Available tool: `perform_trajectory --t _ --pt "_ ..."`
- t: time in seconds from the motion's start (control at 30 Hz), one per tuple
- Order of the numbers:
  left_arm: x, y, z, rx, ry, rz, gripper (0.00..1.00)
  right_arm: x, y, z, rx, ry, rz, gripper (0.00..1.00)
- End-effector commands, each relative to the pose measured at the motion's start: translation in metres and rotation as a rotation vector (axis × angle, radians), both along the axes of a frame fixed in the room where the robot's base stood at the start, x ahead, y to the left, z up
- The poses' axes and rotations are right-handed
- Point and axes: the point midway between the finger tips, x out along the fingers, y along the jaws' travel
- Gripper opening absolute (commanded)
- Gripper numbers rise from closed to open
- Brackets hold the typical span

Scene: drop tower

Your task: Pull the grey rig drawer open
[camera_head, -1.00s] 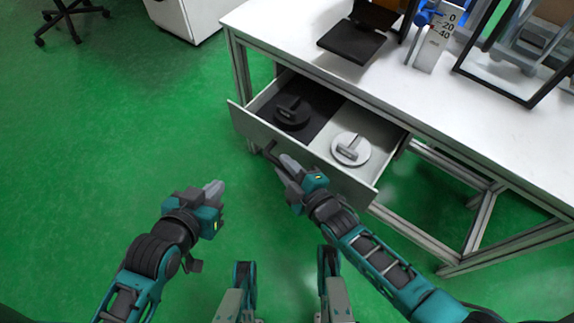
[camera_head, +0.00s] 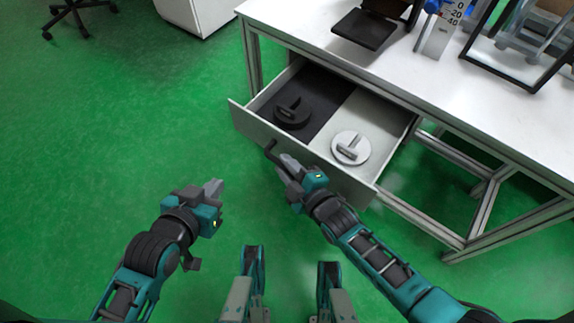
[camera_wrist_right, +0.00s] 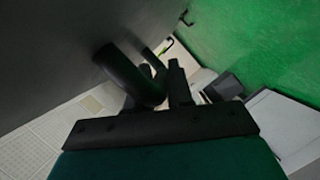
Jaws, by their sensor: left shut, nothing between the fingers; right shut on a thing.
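The grey rig drawer (camera_head: 330,166) stands pulled out from under the white workbench. It holds a black round weight (camera_head: 291,114) on its dark left half and a light grey round weight (camera_head: 350,148) on its pale right half. My right gripper (camera_head: 283,163) is shut on the dark drawer handle (camera_head: 270,151) at the drawer front. In the right wrist view the curved handle (camera_wrist_right: 130,76) passes between the fingers (camera_wrist_right: 158,85). My left gripper (camera_head: 214,188) is shut and empty, over the floor to the left of the drawer.
The white workbench (camera_head: 440,85) carries a black stand (camera_head: 364,29), a scale marked with numbers (camera_head: 437,38) and a black frame (camera_head: 500,72). A white cabinet (camera_head: 198,14) and a chair (camera_head: 75,12) stand at the back left. The green floor at left is clear.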

Motion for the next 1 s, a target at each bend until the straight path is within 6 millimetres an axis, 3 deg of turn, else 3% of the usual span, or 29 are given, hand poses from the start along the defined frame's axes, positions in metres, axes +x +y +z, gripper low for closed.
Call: perform_trajectory --t 0.07,0.1,0.3,0.67,1.0 --pt "0.000 0.000 0.000 0.000 -0.001 0.000 0.00 0.000 -0.001 -0.001 -0.001 0.001 -0.001 0.00" --pt "0.001 0.000 0.000 -0.001 -0.002 0.000 0.00 0.000 -0.001 -0.001 -0.001 0.001 -0.001 0.23" --pt "0.002 -0.001 0.001 -0.005 -0.004 0.003 0.00 0.000 -0.001 -0.001 -0.001 0.001 0.000 0.42" --pt "0.002 -0.003 0.006 -0.011 -0.004 0.007 0.00 -0.008 -0.006 0.002 -0.002 0.002 -0.001 0.42" --pt "0.002 -0.002 0.028 -0.010 -0.004 0.006 0.00 -0.064 -0.045 0.019 -0.002 0.003 0.000 0.42"
